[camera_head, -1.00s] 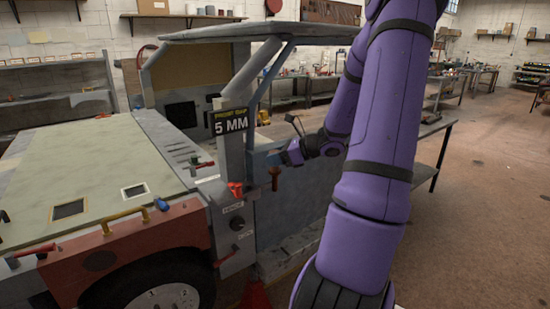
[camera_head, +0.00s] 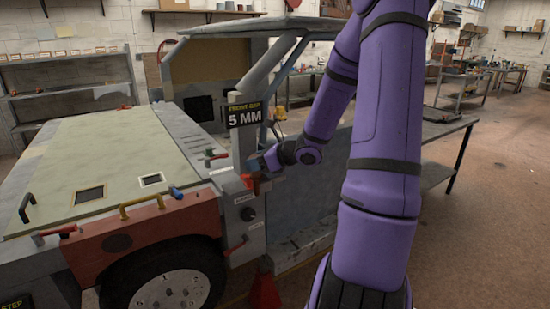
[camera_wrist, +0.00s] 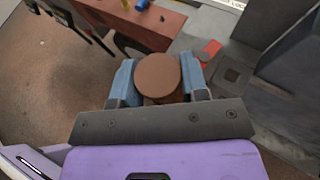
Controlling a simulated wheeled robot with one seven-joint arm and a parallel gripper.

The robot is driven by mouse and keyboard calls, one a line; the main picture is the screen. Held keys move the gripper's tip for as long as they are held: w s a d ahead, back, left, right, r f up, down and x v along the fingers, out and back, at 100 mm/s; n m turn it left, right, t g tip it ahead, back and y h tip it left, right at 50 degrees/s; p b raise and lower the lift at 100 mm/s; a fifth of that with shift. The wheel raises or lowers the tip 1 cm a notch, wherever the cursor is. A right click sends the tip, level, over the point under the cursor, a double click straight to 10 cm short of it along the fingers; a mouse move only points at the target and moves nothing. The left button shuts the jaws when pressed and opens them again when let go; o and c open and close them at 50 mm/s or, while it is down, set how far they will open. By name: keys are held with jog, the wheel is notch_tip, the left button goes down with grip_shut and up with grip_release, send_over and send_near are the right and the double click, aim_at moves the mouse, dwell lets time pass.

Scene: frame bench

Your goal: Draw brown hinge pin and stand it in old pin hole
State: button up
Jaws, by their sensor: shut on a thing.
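The brown hinge pin (camera_wrist: 158,78) is between the two blue fingers of my gripper (camera_wrist: 158,84). Its round flat head faces the wrist camera and hides its lower end. In the head view my gripper (camera_head: 268,163) holds the brown pin (camera_head: 257,186) upright at the truck's door post, close beside a red part (camera_head: 246,179). In the wrist view that red part (camera_wrist: 208,51) lies just right of the pin. A grey plate with a dark square patch (camera_wrist: 231,76) is to the right too. I cannot tell which opening is the old pin hole.
The door post carries a 5 MM sign (camera_head: 244,117) above the gripper. The grey door panel (camera_head: 300,205) stands right of the post.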

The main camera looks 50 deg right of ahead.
jog(key=w+a+f, duration=0.2)
jog(key=w+a, duration=0.5)
jog(key=a, duration=0.4)
jog(key=w+a+f+m+h, duration=0.1)
jog(key=w+a+f, duration=0.2)
jog(key=w+a, duration=0.5)
jog(key=a, duration=0.2)
jog(key=shift+w+a, duration=0.25)
jog(key=shift+a, duration=0.15)
jog(key=shift+r, duration=0.2)
